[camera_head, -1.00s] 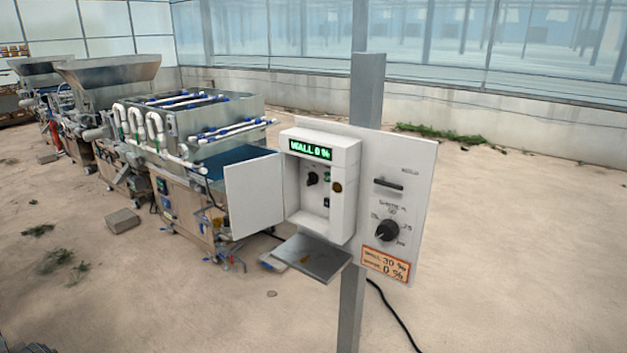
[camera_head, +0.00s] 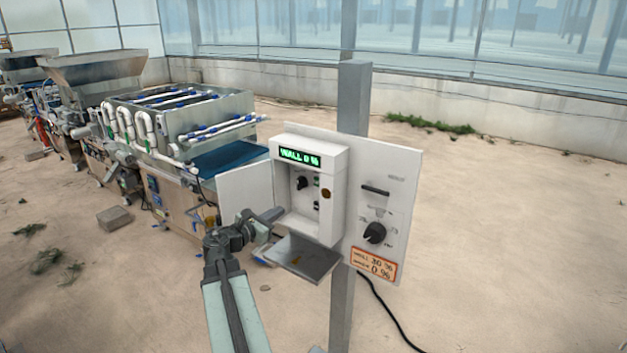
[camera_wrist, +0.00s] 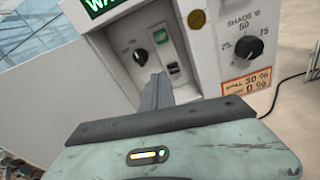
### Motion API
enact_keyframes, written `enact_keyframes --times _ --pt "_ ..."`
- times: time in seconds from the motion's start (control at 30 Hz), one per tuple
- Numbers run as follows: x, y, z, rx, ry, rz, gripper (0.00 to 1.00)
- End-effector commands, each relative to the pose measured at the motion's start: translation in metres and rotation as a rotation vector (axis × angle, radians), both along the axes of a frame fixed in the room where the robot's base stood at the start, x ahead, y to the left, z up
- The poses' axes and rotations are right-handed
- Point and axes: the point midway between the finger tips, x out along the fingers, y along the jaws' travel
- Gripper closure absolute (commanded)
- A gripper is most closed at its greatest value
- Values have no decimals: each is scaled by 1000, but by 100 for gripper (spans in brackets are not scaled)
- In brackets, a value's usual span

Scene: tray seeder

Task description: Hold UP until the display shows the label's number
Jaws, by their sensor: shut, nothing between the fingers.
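The white control box (camera_head: 335,190) is on a grey post with its door open. Its green display (camera_head: 299,157) reads "WALL 0 %"; the wrist view shows only part of the display (camera_wrist: 104,5). Inside are a black knob (camera_wrist: 141,56), a green button (camera_wrist: 163,37) and a small dark switch (camera_wrist: 174,68). I cannot read which is UP. The orange label (camera_wrist: 247,82) reads "WALL 30 %" with "0 %" below; it also shows in the head view (camera_head: 373,265). My gripper (camera_head: 277,213) is shut and empty, its tips (camera_wrist: 160,77) in front of the opening, just lower left of the switch. Contact cannot be told.
The open door (camera_head: 243,190) stands left of the opening, and a grey shelf (camera_head: 303,257) juts out below it. A white panel (camera_head: 400,190) with a shade dial (camera_head: 375,233) is at the right. Seeder machines (camera_head: 160,130) stand behind left.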

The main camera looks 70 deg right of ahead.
Motion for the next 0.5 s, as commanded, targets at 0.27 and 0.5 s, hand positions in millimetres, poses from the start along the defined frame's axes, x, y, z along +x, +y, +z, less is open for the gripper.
enact_keyframes --times 0.27,0.5 --pt "-29 -23 26 -47 193 -13 100" --pt "-29 -26 26 -46 189 -13 100"
